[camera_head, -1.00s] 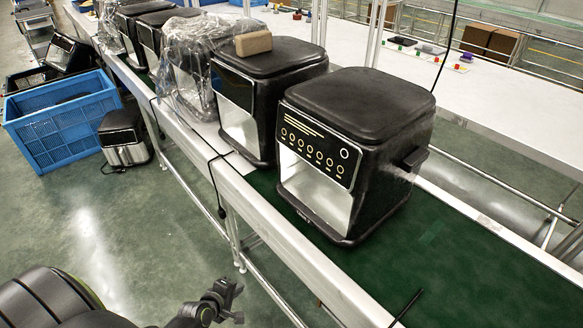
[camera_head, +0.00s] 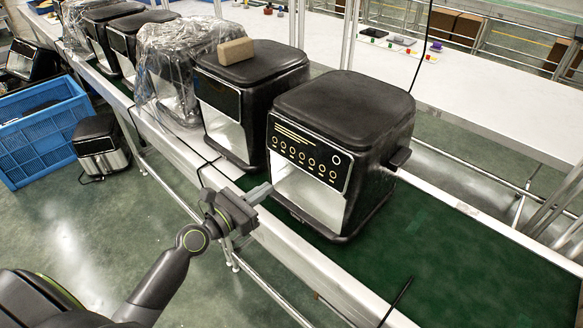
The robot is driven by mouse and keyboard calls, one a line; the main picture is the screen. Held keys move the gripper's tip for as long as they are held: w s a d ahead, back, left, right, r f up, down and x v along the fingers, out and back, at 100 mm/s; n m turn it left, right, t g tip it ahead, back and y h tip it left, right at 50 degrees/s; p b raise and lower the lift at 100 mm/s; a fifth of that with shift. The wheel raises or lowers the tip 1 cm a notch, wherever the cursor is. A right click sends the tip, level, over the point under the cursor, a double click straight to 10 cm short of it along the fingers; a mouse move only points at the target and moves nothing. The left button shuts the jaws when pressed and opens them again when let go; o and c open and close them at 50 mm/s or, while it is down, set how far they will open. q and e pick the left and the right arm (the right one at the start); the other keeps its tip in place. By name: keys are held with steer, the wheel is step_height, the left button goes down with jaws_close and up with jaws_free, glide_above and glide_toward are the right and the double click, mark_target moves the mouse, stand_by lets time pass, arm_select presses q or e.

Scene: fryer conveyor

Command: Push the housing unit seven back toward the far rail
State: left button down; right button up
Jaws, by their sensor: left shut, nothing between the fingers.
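The nearest housing unit (camera_head: 340,150) is a black fryer body with a gold-marked control panel and a pale open front. It stands upright on the green conveyor belt (camera_head: 450,258), closest to me in the row. I cannot tell whether the tips touch the unit. My right gripper is not in view.
More fryer housings (camera_head: 250,100) stand in a row to the left, one wrapped in clear plastic (camera_head: 172,75), one topped by a brown block (camera_head: 236,51). The near rail (camera_head: 300,262) edges the belt. A black cable (camera_head: 397,300) crosses it. The belt is clear to the right.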

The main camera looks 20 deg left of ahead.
mark_target(301, 164)
arm_select(q)
steer(key=x, duration=1)
steer(key=shift+p, duration=0.35)
steer(key=shift+w, duration=0.2)
steer(key=shift+x, duration=1.35)
steer(key=shift+w+d, duration=0.15)
